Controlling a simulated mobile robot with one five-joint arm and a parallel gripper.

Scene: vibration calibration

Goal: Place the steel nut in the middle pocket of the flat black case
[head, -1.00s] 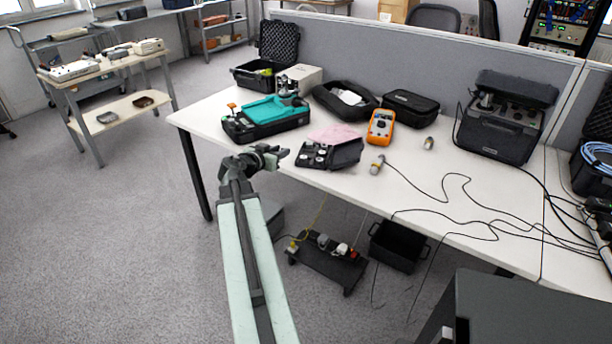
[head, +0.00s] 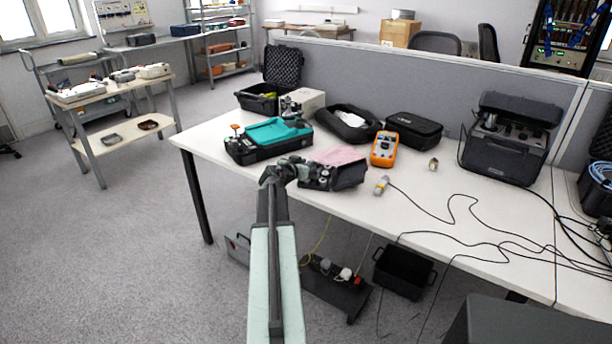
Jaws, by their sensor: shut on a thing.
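The flat black case (head: 347,177) lies open on the front part of the white table, with a pink cloth behind it. Small light round pieces show in it, but my gripper covers its left part and the middle pocket cannot be made out. My gripper (head: 303,165) is at the end of my outstretched arm, in front of the case's left part in the picture. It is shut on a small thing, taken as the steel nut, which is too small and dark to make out. Its height above the case cannot be told.
A black case with a teal tray (head: 278,132) stands behind to the left. An orange meter (head: 384,149), a small metal cylinder (head: 381,186) and a loose black cable (head: 425,212) are to the right. The pink cloth (head: 340,155) touches the case area.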

